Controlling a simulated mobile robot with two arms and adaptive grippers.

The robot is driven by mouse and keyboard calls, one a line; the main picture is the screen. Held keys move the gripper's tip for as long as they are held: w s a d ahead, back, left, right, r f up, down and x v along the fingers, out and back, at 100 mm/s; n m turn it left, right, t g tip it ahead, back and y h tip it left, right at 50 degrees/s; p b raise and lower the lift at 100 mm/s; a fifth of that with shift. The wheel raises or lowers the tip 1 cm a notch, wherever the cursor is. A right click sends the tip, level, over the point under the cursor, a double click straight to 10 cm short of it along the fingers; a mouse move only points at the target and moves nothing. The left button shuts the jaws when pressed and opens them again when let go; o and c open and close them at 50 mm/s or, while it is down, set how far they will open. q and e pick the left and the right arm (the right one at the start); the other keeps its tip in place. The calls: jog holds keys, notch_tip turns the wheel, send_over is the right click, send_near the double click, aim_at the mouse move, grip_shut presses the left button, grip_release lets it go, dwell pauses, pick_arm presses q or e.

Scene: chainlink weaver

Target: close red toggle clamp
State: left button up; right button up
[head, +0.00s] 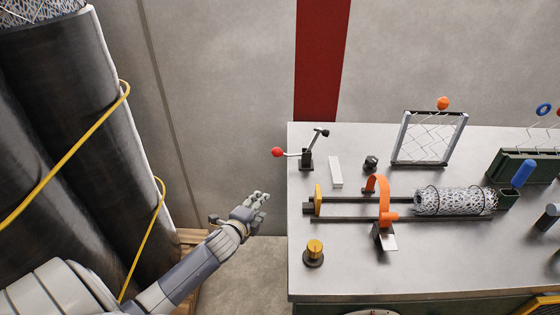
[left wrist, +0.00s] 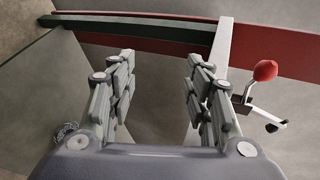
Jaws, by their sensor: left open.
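The toggle clamp (head: 306,158) stands at the back left corner of the metal workbench in the head view. It has a dark upright body, a red ball knob (head: 277,152) on a handle reaching left past the bench edge, and an arm rising right to a black tip. My left gripper (head: 258,205) is left of the bench, in front of the knob and apart from it. In the left wrist view the left gripper (left wrist: 161,62) is open and empty, its fingers spread. The red knob (left wrist: 265,70) shows there beyond the right finger. My right gripper is out of view.
The workbench (head: 345,275) holds a white block (head: 336,171), an orange bracket (head: 384,190) by a mesh roll (head: 455,201), a yellow-topped knob (head: 314,252) and a chain-link frame (head: 428,138). Tall dark rolls (head: 60,130) stand at left. Space between rolls and bench is open.

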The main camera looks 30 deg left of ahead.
aim_at(275, 155)
pick_arm(q)
jog(key=w+r+m+t, duration=0.3)
jog(key=r+m, duration=0.1)
jog(key=r, duration=1)
jog(key=x, duration=1)
jog(key=shift+w+f, duration=0.35)
grip_shut()
